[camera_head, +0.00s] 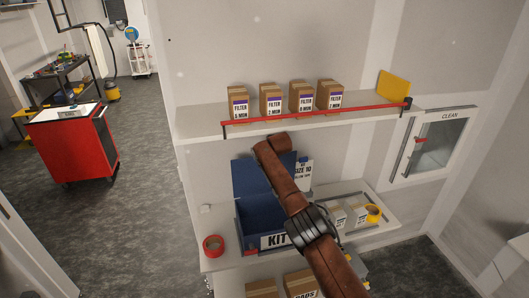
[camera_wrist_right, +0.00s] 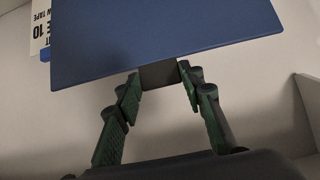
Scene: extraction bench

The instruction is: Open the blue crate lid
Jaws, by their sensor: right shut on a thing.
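The blue crate (camera_head: 247,216) with a KIT label stands on the lower shelf, and its dark inside shows. Its blue lid (camera_head: 245,177) is raised at the crate's back, roughly upright. In the right wrist view the lid (camera_wrist_right: 165,35) fills the upper middle. My right gripper (camera_wrist_right: 158,76) is shut on the dark tab (camera_wrist_right: 159,74) at the lid's edge, one green-padded finger on each side. In the head view my brown right arm crosses in front of the crate and hides part of it; the fingers cannot be made out there. My left gripper is not in view.
The upper shelf (camera_head: 195,122) holds several filter boxes (camera_head: 271,103) behind a red rail, above the lid. A SIZE 10 box (camera_head: 304,174) stands right of the lid. Red tape (camera_head: 213,246) lies left of the crate, yellow tape (camera_head: 374,213) to its right.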

